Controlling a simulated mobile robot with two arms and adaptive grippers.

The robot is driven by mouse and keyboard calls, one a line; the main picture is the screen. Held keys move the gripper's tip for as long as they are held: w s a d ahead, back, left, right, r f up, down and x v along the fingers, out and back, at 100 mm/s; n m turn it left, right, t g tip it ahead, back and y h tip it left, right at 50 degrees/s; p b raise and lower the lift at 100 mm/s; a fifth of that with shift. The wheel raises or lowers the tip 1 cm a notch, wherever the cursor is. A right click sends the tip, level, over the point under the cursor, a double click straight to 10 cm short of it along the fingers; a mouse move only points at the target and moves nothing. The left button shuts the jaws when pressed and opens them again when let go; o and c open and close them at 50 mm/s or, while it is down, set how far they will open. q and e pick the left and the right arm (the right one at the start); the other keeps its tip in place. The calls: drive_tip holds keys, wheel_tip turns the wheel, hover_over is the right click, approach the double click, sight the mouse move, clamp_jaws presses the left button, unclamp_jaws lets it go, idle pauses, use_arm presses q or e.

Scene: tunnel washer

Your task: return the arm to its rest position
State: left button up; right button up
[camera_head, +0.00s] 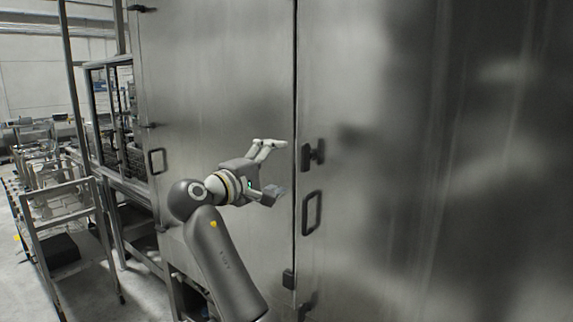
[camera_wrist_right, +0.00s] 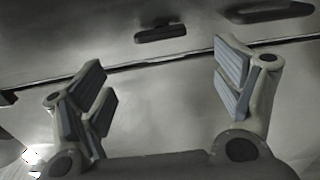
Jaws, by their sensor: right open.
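My right arm (camera_head: 222,262) comes up from the bottom of the head view and bends at the elbow toward the steel doors. My right gripper (camera_head: 277,168) is open and empty in front of the seam between the two doors. In the right wrist view its two fingers (camera_wrist_right: 165,95) stand wide apart with nothing between them. Beyond them are the door surface, the dark seam and a dark handle (camera_wrist_right: 160,32). I cannot tell the exact gap between fingertips and door. My left gripper is not in view.
Tall steel doors (camera_head: 430,120) fill the middle and right. They carry a dark latch (camera_head: 313,155) and a pull handle (camera_head: 311,212) near the seam, and another handle (camera_head: 157,161) further left. Metal carts and frames (camera_head: 62,225) stand at the left on a pale floor.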

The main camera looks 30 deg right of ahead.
drive_tip(key=shift+s+a, duration=0.15)
drive_tip(key=shift+a, duration=0.15)
